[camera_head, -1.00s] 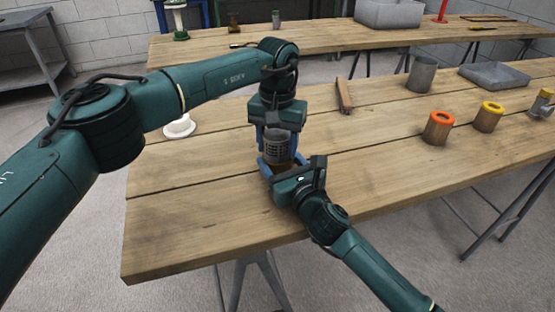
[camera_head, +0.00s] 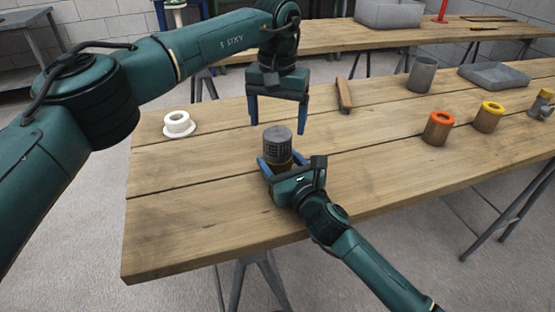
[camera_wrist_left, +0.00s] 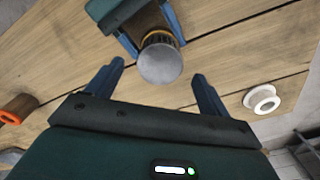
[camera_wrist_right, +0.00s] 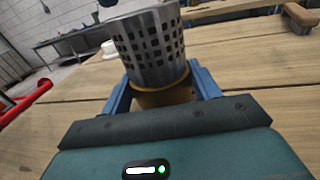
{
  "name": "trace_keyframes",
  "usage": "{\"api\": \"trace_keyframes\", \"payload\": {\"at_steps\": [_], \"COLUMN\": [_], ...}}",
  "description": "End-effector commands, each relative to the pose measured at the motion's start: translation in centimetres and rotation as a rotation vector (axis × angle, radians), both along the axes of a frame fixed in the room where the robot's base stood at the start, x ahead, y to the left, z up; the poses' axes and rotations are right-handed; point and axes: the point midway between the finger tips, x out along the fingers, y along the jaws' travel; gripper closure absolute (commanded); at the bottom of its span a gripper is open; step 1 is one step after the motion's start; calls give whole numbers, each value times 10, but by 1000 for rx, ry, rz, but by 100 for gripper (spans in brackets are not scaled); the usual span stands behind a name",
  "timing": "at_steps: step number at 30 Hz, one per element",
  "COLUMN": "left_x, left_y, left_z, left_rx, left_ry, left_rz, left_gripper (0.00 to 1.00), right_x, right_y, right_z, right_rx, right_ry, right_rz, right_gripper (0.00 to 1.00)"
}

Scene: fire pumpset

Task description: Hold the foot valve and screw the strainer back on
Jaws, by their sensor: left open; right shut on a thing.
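The strainer (camera_head: 277,143) is a grey slotted metal cylinder, upright on top of the brass foot valve (camera_head: 281,166). In the right wrist view the strainer (camera_wrist_right: 150,47) sits on the brass body (camera_wrist_right: 163,95), slightly tilted in the picture; I cannot tell how tightly it is seated. My right gripper (camera_head: 279,172) is shut on the foot valve, low at the table. My left gripper (camera_head: 276,128) is open and empty, its blue fingers spread above the strainer. In the left wrist view the strainer's round grey end (camera_wrist_left: 160,64) lies ahead of the open fingers (camera_wrist_left: 160,85).
A white tape roll (camera_head: 179,124) lies left on the wooden table (camera_head: 190,220). A wooden-handled tool (camera_head: 344,95) lies behind the grippers. An orange-topped part (camera_head: 438,128), a yellow-topped part (camera_head: 488,117), a grey cup (camera_head: 421,75) and a grey tray (camera_head: 494,76) stand right.

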Motion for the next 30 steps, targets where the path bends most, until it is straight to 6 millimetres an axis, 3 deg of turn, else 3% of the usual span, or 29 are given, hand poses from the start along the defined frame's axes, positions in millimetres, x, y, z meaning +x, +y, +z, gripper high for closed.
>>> {"api": "trace_keyframes", "payload": {"at_steps": [3,9,20,21,30], "left_x": [0,0,0,0,0], "left_y": [-1,0,0,0,0], "left_z": [25,49,54,54,54], "left_rx": [0,0,0,0,0], "left_ry": [-4,-1,1,1,0], "left_rz": [1,0,-1,0,0], "left_gripper": [20,20,20,20,20], "right_x": [0,0,0,0,0], "right_y": [0,0,0,0,0], "right_z": [-1,-1,-1,-1,-1], "right_rx": [-1,-1,-1,-1,0], "right_ry": [2,2,2,2,1], "right_rz": [1,1,1,1,0], "right_gripper": [100,100,100,37,13]}}
